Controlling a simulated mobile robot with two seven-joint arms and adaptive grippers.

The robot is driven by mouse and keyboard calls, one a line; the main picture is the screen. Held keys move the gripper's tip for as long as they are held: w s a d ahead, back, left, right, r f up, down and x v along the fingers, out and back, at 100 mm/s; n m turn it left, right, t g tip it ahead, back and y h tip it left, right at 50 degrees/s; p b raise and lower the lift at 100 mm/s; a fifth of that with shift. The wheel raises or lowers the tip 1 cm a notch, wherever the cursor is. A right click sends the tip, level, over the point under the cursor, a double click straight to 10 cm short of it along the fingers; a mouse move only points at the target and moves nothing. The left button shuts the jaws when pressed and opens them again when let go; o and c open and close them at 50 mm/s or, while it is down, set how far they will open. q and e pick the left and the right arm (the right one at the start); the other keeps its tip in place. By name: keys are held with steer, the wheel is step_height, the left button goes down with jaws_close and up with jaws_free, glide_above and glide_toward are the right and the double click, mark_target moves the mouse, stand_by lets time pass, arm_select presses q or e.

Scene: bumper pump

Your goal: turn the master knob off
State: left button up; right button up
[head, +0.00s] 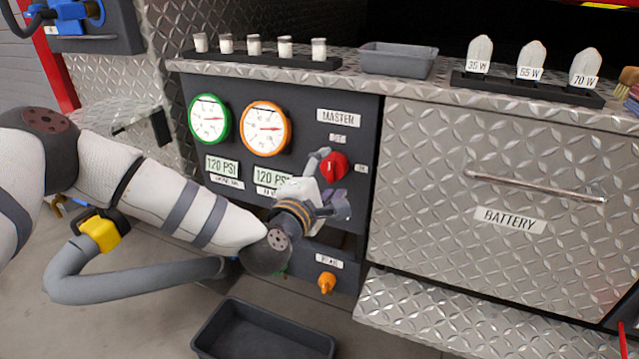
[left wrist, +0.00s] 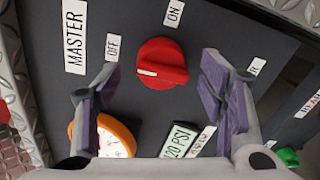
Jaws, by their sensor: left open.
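The red round master knob (head: 336,165) is on the dark panel, below the MASTER label (head: 339,117). In the left wrist view the knob (left wrist: 163,63) has a raised grip with a white mark at its left end. The mark points left, a little below the OFF label (left wrist: 113,47), and away from the ON label (left wrist: 174,13) above. My left gripper (head: 328,178) is open in front of the panel, one finger on each side of the knob. In the left wrist view a gap shows between the knob and each purple-padded finger. My right gripper is not in view.
A green-rimmed gauge (head: 209,118) and an orange-rimmed gauge (head: 265,128) are left of the knob. An orange knob (head: 327,282) is lower on the panel. The BATTERY drawer (head: 500,200) is to the right. A dark bin (head: 262,331) stands on the floor below.

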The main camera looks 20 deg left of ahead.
arm_select(q)
steer(key=s+r, duration=0.1)
steer(key=s, duration=0.8)
steer(key=shift+s+a, duration=0.15)
steer(key=shift+s, duration=0.1)
